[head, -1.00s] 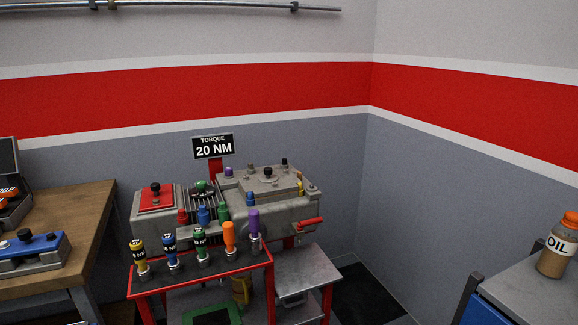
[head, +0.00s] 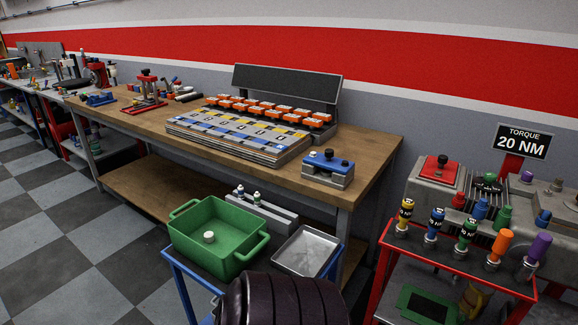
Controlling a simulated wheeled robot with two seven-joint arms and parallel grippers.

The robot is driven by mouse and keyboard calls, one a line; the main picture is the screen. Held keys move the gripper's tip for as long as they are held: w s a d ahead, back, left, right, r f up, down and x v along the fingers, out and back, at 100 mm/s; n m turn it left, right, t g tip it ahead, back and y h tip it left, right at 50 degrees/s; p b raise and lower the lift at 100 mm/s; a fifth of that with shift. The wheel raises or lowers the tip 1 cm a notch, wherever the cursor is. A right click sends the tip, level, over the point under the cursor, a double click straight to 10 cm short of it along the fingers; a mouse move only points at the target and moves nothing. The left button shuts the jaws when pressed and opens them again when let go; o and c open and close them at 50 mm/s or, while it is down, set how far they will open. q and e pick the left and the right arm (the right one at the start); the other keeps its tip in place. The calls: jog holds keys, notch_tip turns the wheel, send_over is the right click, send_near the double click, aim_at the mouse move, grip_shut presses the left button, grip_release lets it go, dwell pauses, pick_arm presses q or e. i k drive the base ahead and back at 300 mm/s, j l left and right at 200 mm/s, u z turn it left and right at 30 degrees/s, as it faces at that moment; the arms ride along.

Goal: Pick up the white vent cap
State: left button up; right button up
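A small white cap (head: 209,237), which looks like the vent cap, lies inside the green bin (head: 243,255) in the head view. The bin has two side handles and stands on a blue-framed cart (head: 186,283) in front of the wooden bench. The cap is small in the picture, so its finer shape cannot be made out. Nothing else shows inside the bin. Neither of my grippers is in view.
A grey metal tray (head: 305,252) is right of the bin, and a grey block with two small bottles (head: 257,199) is behind it. The wooden bench (head: 375,150) holds a case and fixtures. A red-framed cart (head: 460,262) with several coloured drivers is at right. Checkered floor is clear at left.

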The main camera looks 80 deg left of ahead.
aim_at(208, 236)
jog(key=u, duration=3.3)
jog(key=z, duration=2.6)
jog(key=j+u, duration=0.1)
jog(key=u, duration=0.3)
jog(key=j+u, duration=0.15)
jog(key=u, duration=0.3)
jog(key=k+j+u, duration=0.1)
jog(key=u, duration=0.3)
jog(key=j+u, duration=0.2)
jog(key=u, duration=0.2)
jog(key=j+u, duration=0.1)
jog(key=u, duration=0.3)
jog(key=i, duration=0.05)
